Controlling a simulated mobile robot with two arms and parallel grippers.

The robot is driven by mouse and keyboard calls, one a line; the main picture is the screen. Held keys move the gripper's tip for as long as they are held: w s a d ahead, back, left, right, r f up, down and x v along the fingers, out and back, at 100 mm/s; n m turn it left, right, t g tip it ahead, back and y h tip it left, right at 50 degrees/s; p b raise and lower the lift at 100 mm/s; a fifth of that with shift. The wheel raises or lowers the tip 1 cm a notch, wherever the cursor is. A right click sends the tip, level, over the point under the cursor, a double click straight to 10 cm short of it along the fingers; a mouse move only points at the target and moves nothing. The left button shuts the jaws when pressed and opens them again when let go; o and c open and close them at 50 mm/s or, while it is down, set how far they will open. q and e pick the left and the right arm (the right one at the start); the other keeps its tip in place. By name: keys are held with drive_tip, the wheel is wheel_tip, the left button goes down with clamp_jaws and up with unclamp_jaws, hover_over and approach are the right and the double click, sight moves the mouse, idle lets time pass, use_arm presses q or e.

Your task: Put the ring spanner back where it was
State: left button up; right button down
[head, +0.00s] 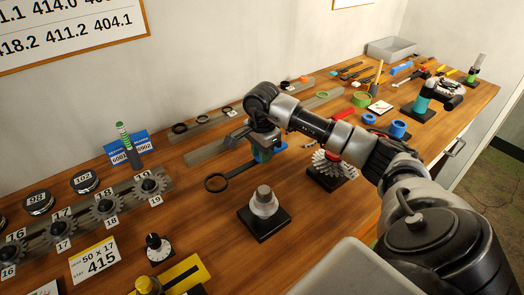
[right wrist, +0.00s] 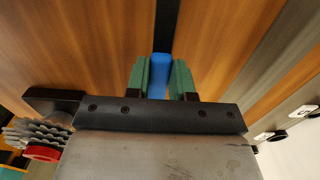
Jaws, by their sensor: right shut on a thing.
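The ring spanner (head: 216,183) has a dark ring end and a dark shaft, with a blue grip (right wrist: 160,75). My right gripper (head: 262,150) is shut on the blue grip, which sits between its green fingers in the right wrist view (right wrist: 160,80). In the head view the ring end points left and toward the front, over the wooden bench. I cannot tell whether the spanner touches the bench. The gripper partly hides the blue grip in the head view. My left gripper is not in view.
A grey stepped post on a black base (head: 264,205) stands in front of the spanner. A stack of toothed discs (head: 328,163) is to the right. Grey rails with rings (head: 215,122) run behind. Numbered sprockets (head: 106,207) stand at left.

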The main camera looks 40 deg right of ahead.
drive_tip(key=shift+f+b, duration=0.5)
drive_tip(key=shift+f, duration=0.1)
drive_tip(key=c, duration=0.9)
unclamp_jaws()
drive_tip(key=shift+r, duration=0.1)
